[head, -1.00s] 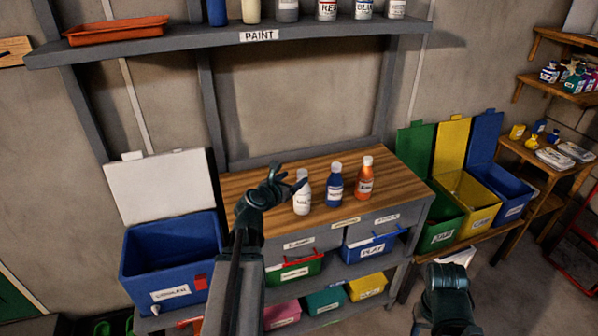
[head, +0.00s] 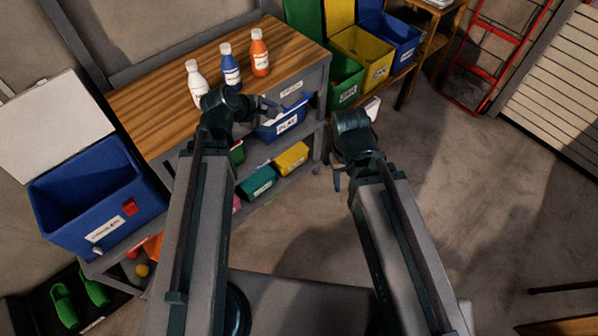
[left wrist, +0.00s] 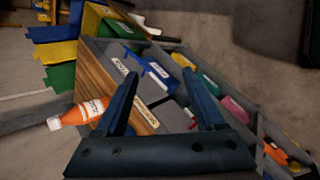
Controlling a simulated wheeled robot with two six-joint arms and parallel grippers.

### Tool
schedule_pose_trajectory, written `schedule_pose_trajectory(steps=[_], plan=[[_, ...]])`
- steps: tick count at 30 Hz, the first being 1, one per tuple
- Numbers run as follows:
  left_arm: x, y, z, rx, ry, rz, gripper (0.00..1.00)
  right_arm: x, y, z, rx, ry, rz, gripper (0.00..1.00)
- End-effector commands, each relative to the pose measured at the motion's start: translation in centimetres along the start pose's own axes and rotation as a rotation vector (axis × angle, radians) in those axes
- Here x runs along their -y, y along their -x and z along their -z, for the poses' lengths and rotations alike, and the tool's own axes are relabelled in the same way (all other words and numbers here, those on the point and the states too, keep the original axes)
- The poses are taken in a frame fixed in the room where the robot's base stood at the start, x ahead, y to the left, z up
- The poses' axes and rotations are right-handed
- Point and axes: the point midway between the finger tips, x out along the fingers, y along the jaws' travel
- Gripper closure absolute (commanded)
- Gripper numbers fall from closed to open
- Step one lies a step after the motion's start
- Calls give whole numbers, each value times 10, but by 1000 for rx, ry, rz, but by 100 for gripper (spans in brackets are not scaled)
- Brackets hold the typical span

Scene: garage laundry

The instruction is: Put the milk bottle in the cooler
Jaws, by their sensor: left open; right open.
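The white milk bottle (head: 197,85) stands upright on the wooden table top, left of a blue bottle (head: 231,66) and an orange bottle (head: 260,54). My left gripper partly overlaps its lower part in the head view. The blue cooler (head: 62,222) stands at the left with its white lid (head: 48,130) open. My left gripper (head: 274,106) is open and empty, in front of the shelf bins. Its open fingers also show in the left wrist view (left wrist: 160,95). My right gripper (head: 338,183) is open, further right over the floor, and partly hidden by its own wrist.
The table (head: 135,105) has bare wood left of the bottles. Labelled bins, including a blue one (head: 290,122), sit on shelves below. Green, yellow and blue bins (head: 362,58) stand to the right. Green clogs (head: 65,305) lie at lower left. The right floor is mostly clear.

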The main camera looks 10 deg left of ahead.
Motion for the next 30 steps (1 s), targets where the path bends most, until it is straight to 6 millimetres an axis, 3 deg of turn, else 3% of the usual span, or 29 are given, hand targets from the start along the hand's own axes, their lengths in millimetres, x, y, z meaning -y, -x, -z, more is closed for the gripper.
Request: schedule_pose_trajectory(steps=[1,4,9,12,18,29,30], plan=[[21,-10,-29,18,-217,104,29,0,0,0,0,0,0,50],[65,-18,-67,64,-657,310,29,0,0,0,0,0,0,50],[120,-10,-102,184,-1261,602,29,0,0,0,0,0,0,50],[139,-1,-111,250,-1494,724,29,0,0,0,0,0,0,50],[153,10,-117,326,-1705,843,29,0,0,0,0,0,0,50],[154,10,-117,333,-1719,851,29,0,0,0,0,0,0,50],[154,10,-117,332,-1719,851,24,0,0,0,0,0,0,50]])
